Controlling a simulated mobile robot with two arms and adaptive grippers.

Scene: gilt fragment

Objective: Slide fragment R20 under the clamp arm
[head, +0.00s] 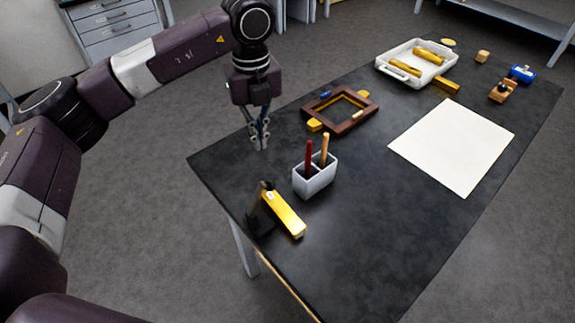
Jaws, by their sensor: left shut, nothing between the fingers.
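My left gripper (260,143) points down, shut and empty, above the table's far left edge, left of the brown frame. A gold bar with a small pale mark (284,212) leans against or sits in a black upright piece (262,222) at the near left edge. I cannot tell whether this black piece is the clamp. Other gold pieces are a small one (315,125) at the frame's near left corner, one (447,85) beside the white tray, and several in the tray. No R20 label is readable, so I cannot tell which is R20. My right gripper is out of view.
On the dark table (370,240) stand a brown frame (318,104), a grey holder (316,181) with two upright tools, a white tray (383,66), a white sheet (455,147), a wooden block tool (502,92) and a blue object (522,74). The near right tabletop is clear.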

